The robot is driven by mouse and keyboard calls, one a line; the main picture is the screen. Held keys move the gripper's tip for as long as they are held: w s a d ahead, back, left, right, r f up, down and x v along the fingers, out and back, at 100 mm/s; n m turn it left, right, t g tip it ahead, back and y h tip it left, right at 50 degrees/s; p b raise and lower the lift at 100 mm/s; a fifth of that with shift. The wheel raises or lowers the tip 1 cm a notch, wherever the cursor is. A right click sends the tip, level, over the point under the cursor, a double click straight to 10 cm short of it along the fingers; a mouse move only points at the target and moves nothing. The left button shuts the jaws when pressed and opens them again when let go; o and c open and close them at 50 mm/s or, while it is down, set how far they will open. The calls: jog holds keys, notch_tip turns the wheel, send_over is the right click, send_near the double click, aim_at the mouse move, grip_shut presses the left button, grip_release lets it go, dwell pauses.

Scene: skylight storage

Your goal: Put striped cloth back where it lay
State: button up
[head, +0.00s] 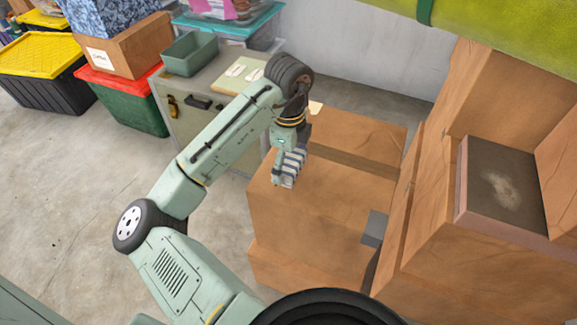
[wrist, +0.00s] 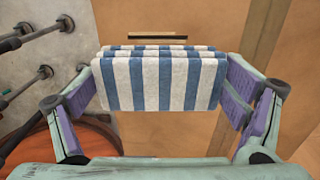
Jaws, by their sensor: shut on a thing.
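The striped cloth (head: 294,164), folded with blue and white stripes, is in my gripper (head: 287,172) above the left part of a closed cardboard box (head: 345,199). In the wrist view the cloth (wrist: 160,78) spans the space between the two purple-padded fingers of my gripper (wrist: 160,92). The box top shows behind it in that view, with a dark slot (wrist: 144,36) just past the cloth. I cannot tell how large the gap between the cloth and the box top is.
A grey-green cabinet (head: 205,120) with a green bin (head: 193,53) stands behind my arm. Larger cardboard boxes (head: 450,250) rise at the right, one holding a dark-topped block (head: 505,190). A green roll (head: 490,25) hangs across the top right. Lidded crates (head: 40,80) stand at the left.

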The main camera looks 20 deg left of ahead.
aim_at(288, 170)
jog(key=shift+f+p, duration=0.4)
jog(key=shift+f, duration=1.35)
jog(key=shift+f, duration=0.2)
jog(key=o, duration=0.7)
jog(key=shift+o, duration=0.2)
notch_tip(288, 170, up, 12)
jog(key=shift+r+b, duration=0.2)
jog(key=shift+b, duration=0.3)
